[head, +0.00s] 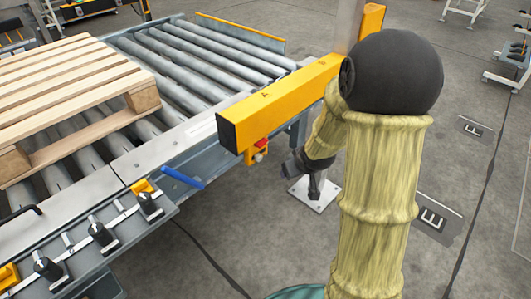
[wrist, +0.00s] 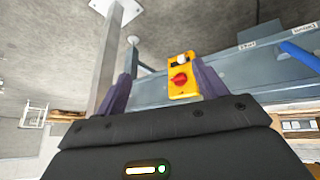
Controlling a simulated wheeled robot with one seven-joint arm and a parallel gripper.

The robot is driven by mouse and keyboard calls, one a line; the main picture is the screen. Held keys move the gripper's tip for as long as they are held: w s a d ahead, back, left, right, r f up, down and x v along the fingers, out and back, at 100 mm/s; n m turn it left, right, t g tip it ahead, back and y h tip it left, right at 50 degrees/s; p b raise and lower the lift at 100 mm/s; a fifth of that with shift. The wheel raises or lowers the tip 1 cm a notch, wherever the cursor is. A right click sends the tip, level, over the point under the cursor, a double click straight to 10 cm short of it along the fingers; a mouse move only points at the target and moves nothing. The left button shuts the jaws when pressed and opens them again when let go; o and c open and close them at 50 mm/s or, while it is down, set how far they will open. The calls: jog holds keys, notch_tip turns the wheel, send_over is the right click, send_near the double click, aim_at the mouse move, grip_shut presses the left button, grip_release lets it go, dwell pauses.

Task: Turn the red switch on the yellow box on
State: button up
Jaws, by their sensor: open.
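The small yellow box (head: 250,156) is mounted below the long yellow beam's near end in the head view. Its red switch (head: 261,143) shows on the box there. In the wrist view the yellow box (wrist: 191,92) appears with the red switch (wrist: 180,79) and a pale round part above it. The switch's exact setting is too small to tell. My gripper (head: 287,168) is just right of the box in the head view, apart from it. In the wrist view my gripper (wrist: 165,84) is open and empty, its purple fingers spread, with the box seen between them, nearer the right finger.
The long yellow beam (head: 285,92) runs above the box. A roller conveyor (head: 190,62) with a wooden pallet (head: 75,80) lies to the left. A blue handle (head: 182,177) sticks out from the conveyor side. A metal post stands on a floor plate (head: 322,200).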

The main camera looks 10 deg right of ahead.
aim_at(264, 144)
jog(key=w+d+f+n+t+y, duration=0.4)
jog(key=w+f+t+y, duration=0.4)
jog(key=w+f+y, duration=0.2)
notch_tip(264, 144, down, 2)
jog(key=shift+w+d+f+n+y, duration=0.1)
jog(key=shift+w+d+n+y, duration=0.25)
jog(key=shift+d, duration=0.25)
jog(key=b+x, duration=0.5)
jog(key=x, duration=1.2)
jog(key=shift+w+a+b, duration=0.15)
jog(key=shift+b, duration=0.2)
